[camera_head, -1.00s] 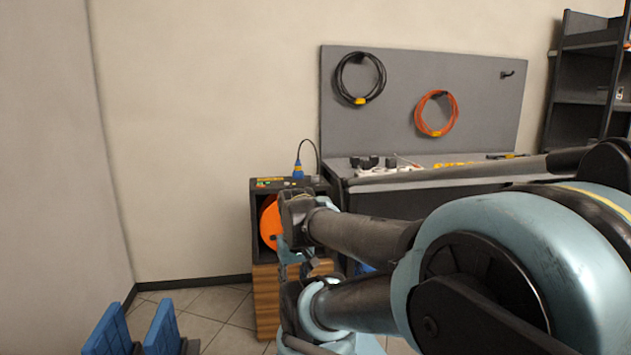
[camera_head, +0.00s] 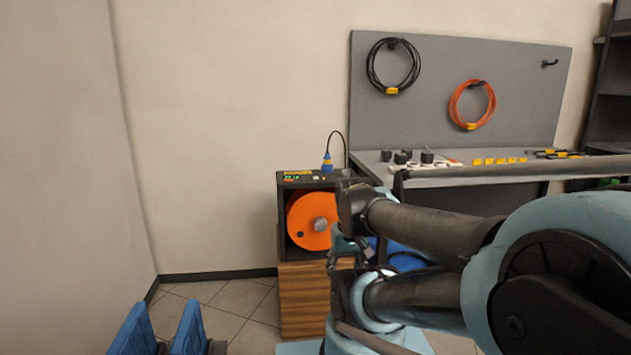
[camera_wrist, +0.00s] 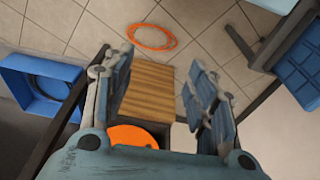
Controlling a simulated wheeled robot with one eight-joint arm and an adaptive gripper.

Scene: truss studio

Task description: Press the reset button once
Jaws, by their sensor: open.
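A black box with an orange reel (camera_head: 312,222) in its front stands on a wooden cabinet (camera_head: 303,300). Its top front strip (camera_head: 300,177) carries a small green display and small light and coloured marks. I cannot tell which of them is the reset button. A blue plug with a black cable (camera_head: 327,163) stands on top. My gripper (camera_wrist: 158,62) is open and empty in the wrist view, with the wooden cabinet and part of the orange reel showing between its fingers. In the head view, my arm covers the box's right side, and the gripper is mostly hidden.
A grey bench (camera_head: 460,178) with small items and a pegboard (camera_head: 440,120) with hanging cable coils stands right of the box. Blue pieces (camera_head: 135,333) stand at the lower left. An orange ring (camera_wrist: 152,37) and a blue crate (camera_wrist: 35,88) show in the wrist view.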

